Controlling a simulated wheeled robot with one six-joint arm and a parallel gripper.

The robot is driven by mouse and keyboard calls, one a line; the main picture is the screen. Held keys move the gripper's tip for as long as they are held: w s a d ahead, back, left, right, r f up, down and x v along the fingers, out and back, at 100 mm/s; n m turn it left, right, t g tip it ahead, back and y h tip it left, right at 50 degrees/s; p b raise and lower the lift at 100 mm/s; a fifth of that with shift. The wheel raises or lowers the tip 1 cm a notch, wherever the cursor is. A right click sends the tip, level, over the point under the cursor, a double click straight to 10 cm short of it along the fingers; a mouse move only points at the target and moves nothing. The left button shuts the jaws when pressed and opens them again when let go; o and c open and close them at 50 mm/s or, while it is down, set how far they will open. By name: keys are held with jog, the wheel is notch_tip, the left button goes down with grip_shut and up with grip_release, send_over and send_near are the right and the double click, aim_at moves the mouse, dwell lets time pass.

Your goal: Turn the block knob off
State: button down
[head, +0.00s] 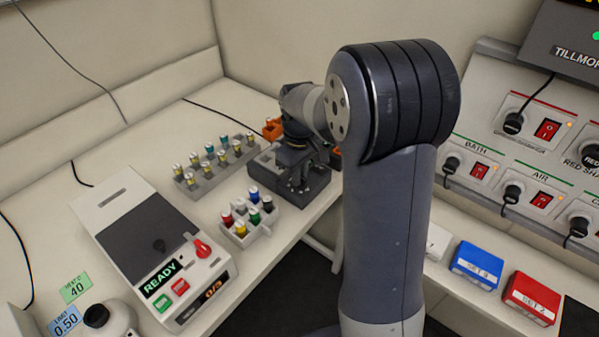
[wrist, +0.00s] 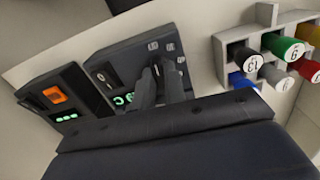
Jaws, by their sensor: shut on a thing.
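The dark block unit (head: 319,186) sits at the back of the left bench, mostly under my arm. In the wrist view its front panel (wrist: 122,72) shows a black switch, green lit digits and pale marks around the knob spot. My gripper (wrist: 161,80) is shut at those marks, its two fingers around the block knob. The fingers hide the knob, so its pointing direction cannot be read. In the head view my gripper (head: 297,186) points down at the unit's front.
A second dark unit (wrist: 52,98) with an orange switch stands beside it. A rack of coloured-cap vials (head: 246,232) is close by, with a longer vial rack (head: 215,168) behind. A READY device (head: 150,245) with a red knob stands at left.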

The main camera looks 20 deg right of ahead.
jog(key=shift+n, duration=0.3)
jog(key=c, duration=1.5)
grip_release()
jog(key=shift+o, duration=0.2)
notch_tip(320, 180, up, 11)
jog(key=shift+f, duration=0.15)
notch_tip(320, 180, down, 11)
jog(key=shift+r, duration=0.1)
